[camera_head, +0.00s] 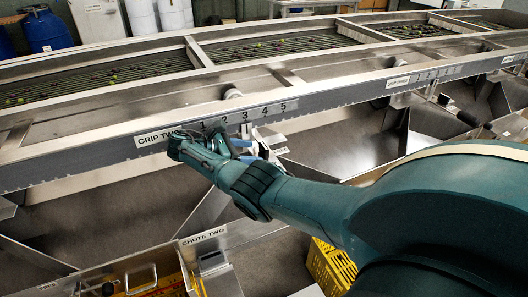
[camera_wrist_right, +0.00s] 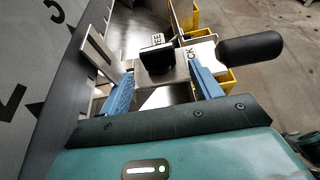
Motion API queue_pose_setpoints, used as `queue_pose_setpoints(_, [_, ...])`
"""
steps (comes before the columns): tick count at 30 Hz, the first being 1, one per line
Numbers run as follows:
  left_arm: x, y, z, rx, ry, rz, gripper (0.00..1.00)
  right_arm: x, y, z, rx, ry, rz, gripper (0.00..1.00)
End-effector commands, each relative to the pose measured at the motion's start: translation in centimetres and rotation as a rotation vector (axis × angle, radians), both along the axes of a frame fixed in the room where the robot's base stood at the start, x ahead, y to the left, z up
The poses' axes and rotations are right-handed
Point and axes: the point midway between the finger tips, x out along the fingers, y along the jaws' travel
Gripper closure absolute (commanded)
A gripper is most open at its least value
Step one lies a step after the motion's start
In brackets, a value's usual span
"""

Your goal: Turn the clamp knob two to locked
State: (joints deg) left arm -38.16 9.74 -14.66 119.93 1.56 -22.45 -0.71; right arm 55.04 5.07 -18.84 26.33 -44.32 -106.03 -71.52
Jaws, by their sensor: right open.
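In the right wrist view, my right gripper (camera_wrist_right: 161,88) is open, with its two blue fingers spread on either side of a metal block. A dark piece (camera_wrist_right: 155,58) is on this block, between and beyond the fingertips. A label ending in "EE" and a white plate (camera_wrist_right: 196,54) ending in "CK" are close by. A black rounded handle (camera_wrist_right: 250,48) sticks out to the right of the fingers. I cannot tell which part turns or its setting. In the head view, my right gripper (camera_head: 242,150) is just below the "GRIP TWO" scale (camera_head: 215,124) and hides most of the clamp.
The long metal sizer rail crosses the view, with small fruits on its rollers (camera_head: 275,46). A similar clamp with a black handle (camera_head: 467,118) is at right. Metal chutes lie below, with a "CHUTE TWO" label (camera_head: 203,236) and a yellow crate (camera_head: 331,266).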

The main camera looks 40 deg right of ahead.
Motion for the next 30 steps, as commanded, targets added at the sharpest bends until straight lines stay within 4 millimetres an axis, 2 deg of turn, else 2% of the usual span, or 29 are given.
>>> queue_pose_setpoints(1, [0.1, -0.3, -0.4, -0.007, -0.015, -0.008, 0.41, 0.5, 1.3, -0.5, 0.001, -0.001, 0.003, 0.36])
queue_pose_setpoints(3, [0.3, -0.7, -0.5, -0.025, -0.027, -0.011, 0.41, 1.0, 2.7, -0.5, 0.001, -0.001, 0.003, 0.36])
queue_pose_setpoints(9, [0.2, -1.1, -1.6, -0.067, -0.028, -0.008, 0.41, 1.8, 5.3, -0.4, 0.001, 0.0, 0.0, 0.36])
queue_pose_setpoints(15, [0.2, -0.9, -1.6, -0.08, -0.028, 0.001, 0.41, 2.0, 6.2, -0.1, -0.001, 0.0, 0.0, 0.36])
queue_pose_setpoints(30, [0.3, -0.6, -1.4, -0.081, -0.031, 0.009, 0.41, 2.0, 6.2, -0.1, 0.0, 0.0, -0.001, 0.36])
